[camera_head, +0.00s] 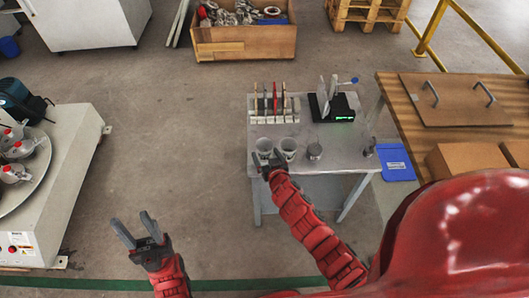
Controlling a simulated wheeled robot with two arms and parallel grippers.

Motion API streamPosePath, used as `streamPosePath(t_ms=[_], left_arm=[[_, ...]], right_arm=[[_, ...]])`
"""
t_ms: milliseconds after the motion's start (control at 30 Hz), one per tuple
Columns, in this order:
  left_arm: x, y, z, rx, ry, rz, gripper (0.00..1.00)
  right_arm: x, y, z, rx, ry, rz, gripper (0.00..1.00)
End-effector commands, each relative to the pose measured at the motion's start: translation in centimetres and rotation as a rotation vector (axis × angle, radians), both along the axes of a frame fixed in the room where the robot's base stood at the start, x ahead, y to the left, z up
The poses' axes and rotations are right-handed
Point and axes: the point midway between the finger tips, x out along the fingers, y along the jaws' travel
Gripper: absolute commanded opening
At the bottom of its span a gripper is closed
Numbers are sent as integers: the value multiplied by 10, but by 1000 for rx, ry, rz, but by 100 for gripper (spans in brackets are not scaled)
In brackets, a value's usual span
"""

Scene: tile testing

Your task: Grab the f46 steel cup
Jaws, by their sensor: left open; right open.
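Two grey cups, a left one (264,145) and a middle one (288,145), stand near the front of the small grey table (335,160). A smaller, darker grey vessel (314,150) stands to their right. No label is readable, so I cannot tell which is the f46 steel cup. My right gripper (268,158) is open at the table's front left, right by the left cup and partly covering it; I cannot tell whether they touch. My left gripper (134,229) is open and empty, over the floor left of the table.
Behind the cups stand a rack of tools (273,103) and a black scale (333,107) with a green display. A white machine (75,160) stands left. Floor between is clear.

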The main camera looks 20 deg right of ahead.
Motion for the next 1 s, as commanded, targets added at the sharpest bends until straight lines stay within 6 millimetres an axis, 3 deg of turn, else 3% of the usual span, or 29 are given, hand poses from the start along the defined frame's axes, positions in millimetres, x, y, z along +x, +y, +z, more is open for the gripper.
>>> streamPosePath(t_ms=[167,500,733,1000], left_arm=[[0,0,-3,0,0,0,50],[0,0,-11,0,0,0,50],[0,0,-10,0,0,0,50],[0,0,-10,0,0,0,50]], right_arm=[[9,-1,-6,-2,3,0,88],[47,-1,-20,-1,0,0,88],[48,-1,-20,0,1,-1,88],[48,-1,-21,0,2,-1,40]])
